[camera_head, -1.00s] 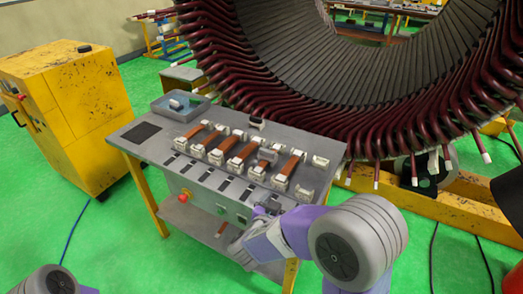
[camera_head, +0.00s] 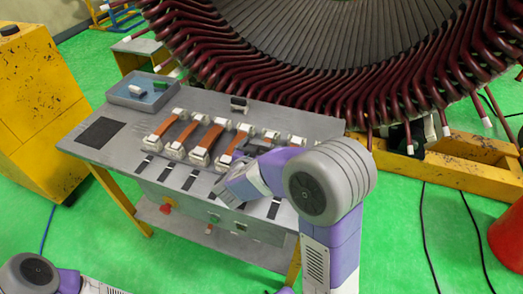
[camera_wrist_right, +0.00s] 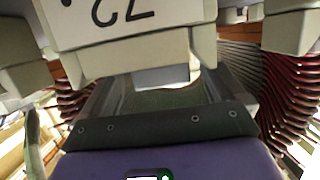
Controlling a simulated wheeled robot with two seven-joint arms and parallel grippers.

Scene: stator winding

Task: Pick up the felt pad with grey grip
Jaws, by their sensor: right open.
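Two small blocks lie in the blue-grey tray (camera_head: 112,100) at the table's back left: a grey-white one (camera_head: 136,91) and a green one (camera_head: 160,86). A dark grey block (camera_head: 238,103) stands at the table's back edge. I cannot tell which of these is the felt pad with grey grip. My right gripper (camera_head: 225,188) is open over the table's front right part, well away from the tray; the arm partly hides it. In the right wrist view, a pale block with a black-numbered label (camera_wrist_right: 125,18) fills the top. My left gripper is out of view.
Several copper-coloured bars in white clamps (camera_head: 209,140) stand across the table (camera_head: 85,158), with dark strips in front. The large stator (camera_head: 330,80) rises close behind. A yellow cabinet (camera_head: 40,110) stands left.

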